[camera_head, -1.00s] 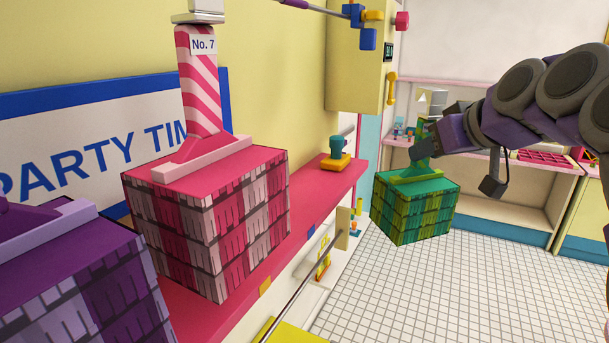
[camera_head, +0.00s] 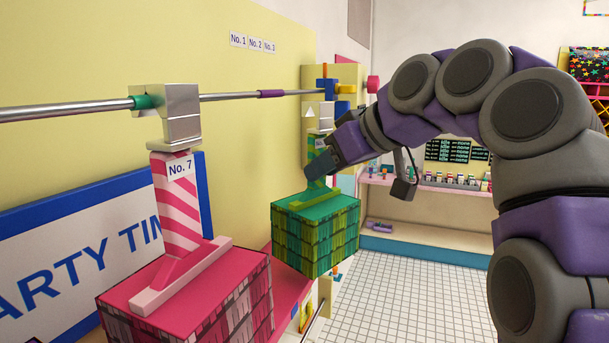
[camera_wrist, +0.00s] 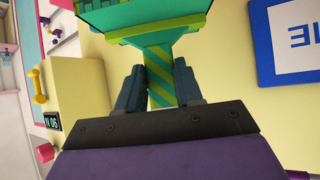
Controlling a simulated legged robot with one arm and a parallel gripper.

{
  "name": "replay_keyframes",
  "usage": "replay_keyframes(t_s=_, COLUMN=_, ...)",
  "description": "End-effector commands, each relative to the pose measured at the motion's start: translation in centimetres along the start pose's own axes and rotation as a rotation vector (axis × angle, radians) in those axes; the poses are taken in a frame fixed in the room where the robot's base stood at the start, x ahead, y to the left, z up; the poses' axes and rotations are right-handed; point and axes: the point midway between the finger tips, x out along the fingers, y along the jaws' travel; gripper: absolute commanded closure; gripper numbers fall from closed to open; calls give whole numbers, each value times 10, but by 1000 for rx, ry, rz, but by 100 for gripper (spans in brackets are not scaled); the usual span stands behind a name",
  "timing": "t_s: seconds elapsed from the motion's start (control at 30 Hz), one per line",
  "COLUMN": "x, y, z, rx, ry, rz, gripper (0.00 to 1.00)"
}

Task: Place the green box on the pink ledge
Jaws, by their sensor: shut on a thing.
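The green box (camera_head: 316,236) is a green-striped cube with a green base and a striped handle on top. It hangs upright from my gripper (camera_head: 320,172), which is shut on the handle. The wrist view shows the striped handle (camera_wrist: 160,78) between my gripper's two fingers (camera_wrist: 158,88), with part of the box's base at the top edge. The pink ledge (camera_head: 289,284) runs along the yellow wall, mostly hidden by the boxes. The green box appears near its far end; I cannot tell whether it is over the ledge or touching it.
A pink box (camera_head: 188,290) with a tall "No. 7" striped handle (camera_head: 178,200) stands on the near ledge. A metal rail (camera_head: 60,110) with a silver block (camera_head: 181,115) runs above. The tiled floor (camera_head: 400,290) at right is clear.

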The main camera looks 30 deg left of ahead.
Motion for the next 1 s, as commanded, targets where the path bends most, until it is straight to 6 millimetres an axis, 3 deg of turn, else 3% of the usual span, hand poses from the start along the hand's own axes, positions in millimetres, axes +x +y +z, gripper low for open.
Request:
replay_keyframes(t_s=0.03, x=13, y=2, z=-8, rx=-1, ry=-7, rz=-4, gripper=100)
replay_keyframes(t_s=0.2, x=43, y=10, z=-24, rx=-1, ry=-10, rz=-4, gripper=100)
replay_keyframes(t_s=0.43, x=59, y=18, z=-36, rx=-2, ry=-4, rz=-2, gripper=100)
replay_keyframes(t_s=0.67, x=58, y=21, z=-31, rx=0, ry=2, rz=-1, gripper=100)
replay_keyframes(t_s=1.0, x=80, y=19, z=-13, rx=1, ry=-4, rz=-2, gripper=100)
